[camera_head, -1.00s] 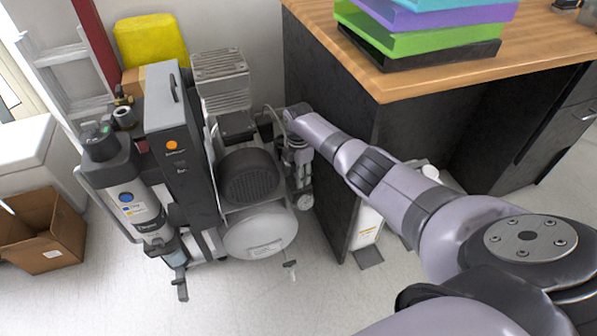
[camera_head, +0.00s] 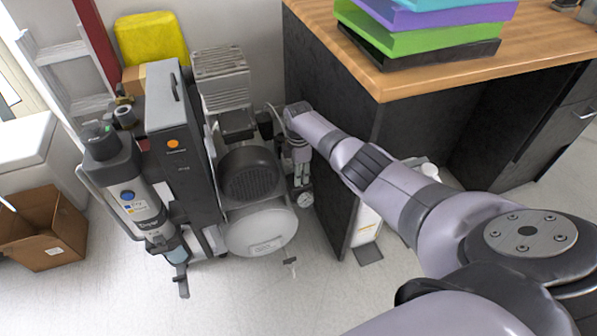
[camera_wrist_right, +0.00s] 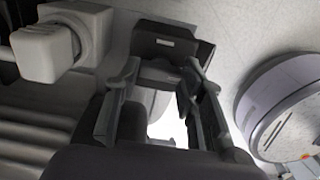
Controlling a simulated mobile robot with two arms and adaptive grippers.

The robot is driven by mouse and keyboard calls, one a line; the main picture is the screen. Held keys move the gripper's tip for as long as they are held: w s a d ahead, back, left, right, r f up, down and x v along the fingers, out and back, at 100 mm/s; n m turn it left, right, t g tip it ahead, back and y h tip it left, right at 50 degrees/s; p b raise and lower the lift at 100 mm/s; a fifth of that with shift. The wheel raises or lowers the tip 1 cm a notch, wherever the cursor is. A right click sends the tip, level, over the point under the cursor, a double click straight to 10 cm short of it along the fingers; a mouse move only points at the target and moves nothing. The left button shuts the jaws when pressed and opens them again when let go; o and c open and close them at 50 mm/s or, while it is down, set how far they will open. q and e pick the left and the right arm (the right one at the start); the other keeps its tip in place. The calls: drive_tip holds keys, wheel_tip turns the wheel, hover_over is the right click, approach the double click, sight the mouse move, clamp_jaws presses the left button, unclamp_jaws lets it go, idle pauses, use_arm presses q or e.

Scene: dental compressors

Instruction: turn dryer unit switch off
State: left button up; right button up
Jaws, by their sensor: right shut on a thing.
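My right gripper (camera_head: 301,176) reaches down between the compressor and the dark desk side; its fingers are hard to make out in the head view. In the right wrist view the two fingers (camera_wrist_right: 160,76) stand on either side of a dark block-like part (camera_wrist_right: 172,45) with a small pale label, and they are shut on it. I cannot tell for sure whether this part is the dryer unit switch. The compressor's dark motor (camera_head: 249,174) and pale tank (camera_head: 262,232) are left of the gripper. My left gripper is not in view.
A tall dark cabinet (camera_head: 185,185) with an orange mark and a filter cylinder (camera_head: 135,200) stand left of the compressor. A desk (camera_head: 420,75) with coloured trays (camera_head: 420,35) is close on the right. An open cardboard box (camera_head: 45,250) lies far left. The front floor is clear.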

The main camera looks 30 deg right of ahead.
drive_tip(key=o, duration=1.1)
drive_tip(key=shift+o, duration=0.2)
wheel_tip(320, 180, up, 12)
